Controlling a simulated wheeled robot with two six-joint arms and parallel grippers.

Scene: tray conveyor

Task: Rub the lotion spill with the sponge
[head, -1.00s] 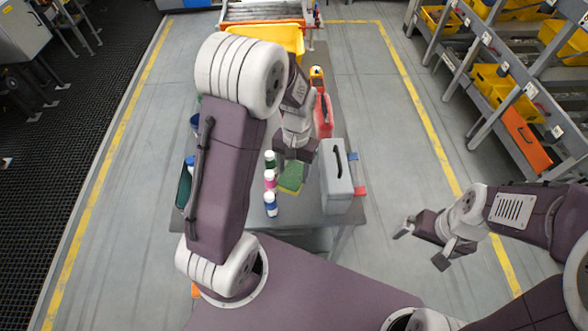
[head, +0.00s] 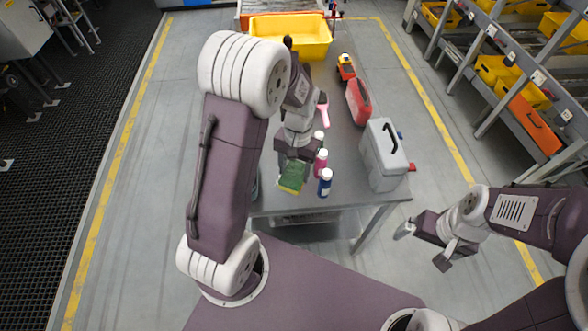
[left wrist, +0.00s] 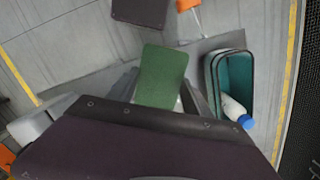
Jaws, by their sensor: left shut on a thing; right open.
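My left gripper (head: 294,158) is shut on the sponge (head: 291,178), which is green with a yellow layer. It holds the sponge over the near part of the grey table (head: 352,212), just left of several bottles. The sponge also shows in the left wrist view (left wrist: 162,78), green face toward the camera. I cannot tell whether the sponge touches the table. I cannot make out the lotion spill; my left arm hides part of the table. My right gripper (head: 425,246) is open and empty, right of the table over the floor.
A pink bottle (head: 320,163) and a blue-capped bottle (head: 325,183) stand close right of the sponge. The left wrist view shows a teal-lined container (left wrist: 217,85) with a white bottle (left wrist: 235,109).

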